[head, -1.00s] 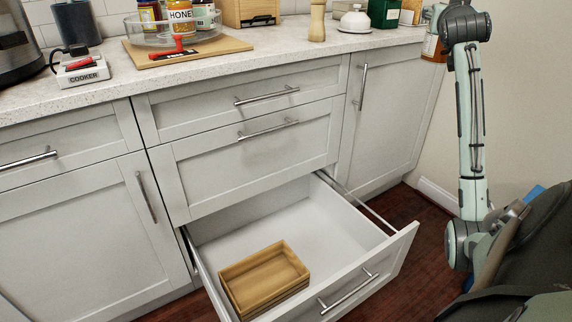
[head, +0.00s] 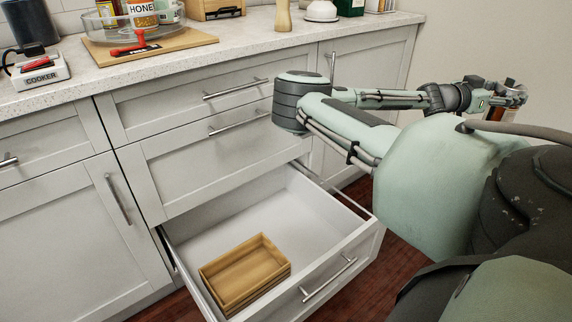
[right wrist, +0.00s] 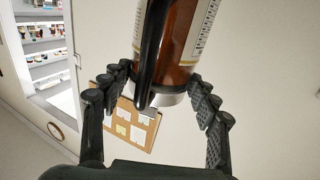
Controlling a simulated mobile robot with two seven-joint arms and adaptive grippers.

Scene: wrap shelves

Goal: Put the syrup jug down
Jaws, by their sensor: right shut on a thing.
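The syrup jug (right wrist: 182,38) fills the top middle of the right wrist view, with brown syrup, a pale label and a black handle. My right gripper (right wrist: 158,84) is shut on it, one finger at each side. In the head view my right gripper (head: 508,95) is at the far right, out past the end of the counter, with a small brown part of the jug (head: 491,115) showing beneath it. The jug is off any surface. My left gripper is not in view.
A lower drawer (head: 345,255) stands open with a wooden box (head: 245,272) inside. My arm crosses before the right cabinet.

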